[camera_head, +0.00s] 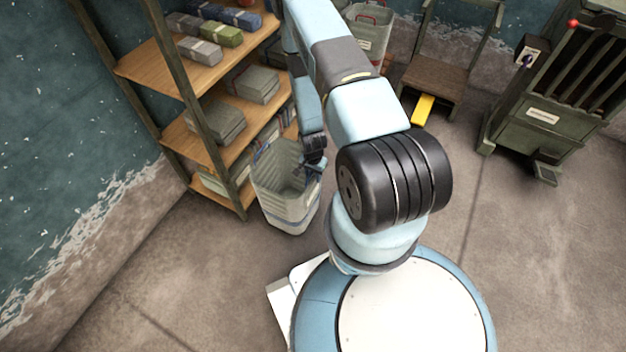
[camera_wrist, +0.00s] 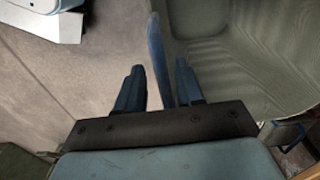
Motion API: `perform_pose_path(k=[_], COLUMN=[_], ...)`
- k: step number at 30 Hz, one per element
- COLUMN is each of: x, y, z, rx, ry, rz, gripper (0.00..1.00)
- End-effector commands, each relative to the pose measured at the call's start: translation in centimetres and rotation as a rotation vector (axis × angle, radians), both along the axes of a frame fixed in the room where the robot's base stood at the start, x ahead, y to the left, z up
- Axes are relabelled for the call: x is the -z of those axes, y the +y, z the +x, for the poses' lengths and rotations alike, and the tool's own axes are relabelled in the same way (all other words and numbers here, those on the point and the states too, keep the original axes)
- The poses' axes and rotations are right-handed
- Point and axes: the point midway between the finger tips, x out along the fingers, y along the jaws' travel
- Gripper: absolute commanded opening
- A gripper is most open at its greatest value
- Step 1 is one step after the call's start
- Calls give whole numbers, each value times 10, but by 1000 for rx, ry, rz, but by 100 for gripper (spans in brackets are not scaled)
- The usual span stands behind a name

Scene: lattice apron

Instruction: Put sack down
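The sack (camera_head: 290,212) is a tall grey-green, open-topped, bin-like container. It stands upright beside the wooden shelf and looks to be resting on the floor. My gripper (camera_head: 316,160) is at its right rim, pointing down. In the wrist view, my gripper (camera_wrist: 158,78) has its two dark fingers spread apart, with the sack's blue-grey rim between them. There is a clear gap on the left finger's side. The right finger is on the inner side of the sack wall (camera_wrist: 235,62). The inside of the sack that shows looks empty.
A wooden shelf unit (camera_head: 175,62) with folded cloth stacks stands just behind the sack. The floor (camera_head: 190,270) at front left is clear.

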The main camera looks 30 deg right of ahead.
Motion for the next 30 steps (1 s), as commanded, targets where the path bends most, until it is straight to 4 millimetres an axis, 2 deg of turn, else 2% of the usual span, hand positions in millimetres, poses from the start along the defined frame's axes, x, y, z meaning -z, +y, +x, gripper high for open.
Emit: perform_pose_path(k=[6,13,19,26,30], x=[-36,-66,-79,-82,-96], y=[1,1,2,2,2], z=[1,1,1,1,11], rx=[0,1,0,-1,-14], ry=[-3,-1,-1,0,-12], rz=[0,0,0,0,-1], gripper=[37,37,37,37,37])
